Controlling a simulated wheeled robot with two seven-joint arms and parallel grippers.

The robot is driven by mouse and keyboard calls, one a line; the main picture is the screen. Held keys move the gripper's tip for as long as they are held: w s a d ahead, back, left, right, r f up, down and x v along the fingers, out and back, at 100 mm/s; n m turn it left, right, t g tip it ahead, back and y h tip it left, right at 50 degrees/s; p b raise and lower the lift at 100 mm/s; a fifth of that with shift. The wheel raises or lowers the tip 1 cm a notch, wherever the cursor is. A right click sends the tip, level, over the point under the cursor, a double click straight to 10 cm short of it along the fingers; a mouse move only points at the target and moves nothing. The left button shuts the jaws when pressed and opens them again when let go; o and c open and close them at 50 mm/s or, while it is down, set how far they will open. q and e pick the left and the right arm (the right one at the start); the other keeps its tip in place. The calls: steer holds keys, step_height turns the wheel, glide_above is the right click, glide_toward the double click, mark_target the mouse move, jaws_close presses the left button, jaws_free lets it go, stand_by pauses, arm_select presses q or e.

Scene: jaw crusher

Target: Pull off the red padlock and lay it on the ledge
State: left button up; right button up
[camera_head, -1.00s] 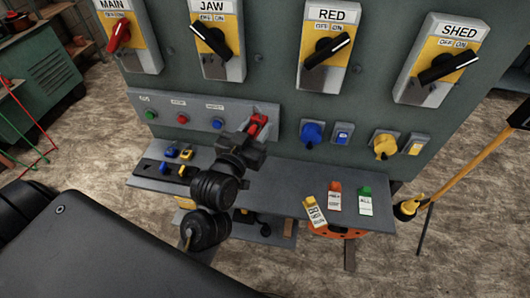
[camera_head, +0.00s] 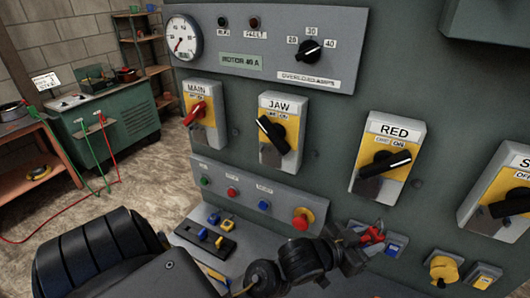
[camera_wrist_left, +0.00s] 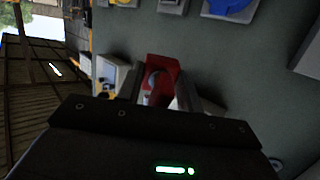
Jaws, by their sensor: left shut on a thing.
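The red padlock (camera_head: 372,235) is held between the fingers of my left gripper (camera_head: 358,240), in front of the panel, to the right of the red stop button. In the left wrist view the red padlock (camera_wrist_left: 162,70) sits between both fingers, its grey shackle showing. It appears clear of the panel, though the exact gap is hard to judge. The grey ledge (camera_head: 245,255) runs below the button strip, lower and to the left of the gripper. My arm hides part of the ledge. My right gripper is not in view.
A black holder (camera_head: 205,236) with small blue and yellow padlocks lies on the ledge's left part. A red stop button (camera_head: 302,219) on yellow sticks out of the strip. The RED switch (camera_head: 386,162) is above the gripper, and a yellow plug (camera_head: 442,268) is to its right.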

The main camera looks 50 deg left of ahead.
arm_select(q)
steer(key=d+f+m+g+h+p, duration=0.2)
steer(key=d+f+m+g+p, duration=0.1)
steer(key=d+f+m+g, duration=0.3)
steer(key=s+a+f+m+g+y+p, duration=0.2)
steer(key=s+a+f+m+g+p, duration=0.15)
steer(key=f+g, duration=0.35)
steer(key=s+a+f+g+y+p, duration=0.1)
steer(key=s+a+f+y+p, duration=0.2)
steer(key=a, duration=0.9)
steer(key=s+a+f+g+y+p, duration=0.15)
steer(key=s+a+f, duration=0.4)
steer(key=a, duration=0.75)
steer(key=shift+m+t+y, duration=0.35)
steer(key=shift+t+y, duration=0.1)
steer(key=f+b, duration=0.1)
steer(key=f, duration=0.1)
steer(key=f+b, duration=0.1)
steer(key=f, duration=0.2)
steer(key=shift+s+d, duration=0.15)
steer(key=shift+s, duration=0.05)
steer(key=shift+f+b, duration=0.7)
steer(key=shift+b, duration=0.35)
steer(key=shift+f+b, duration=0.35)
steer(key=shift+f, duration=0.15)
steer(key=o, duration=0.9)
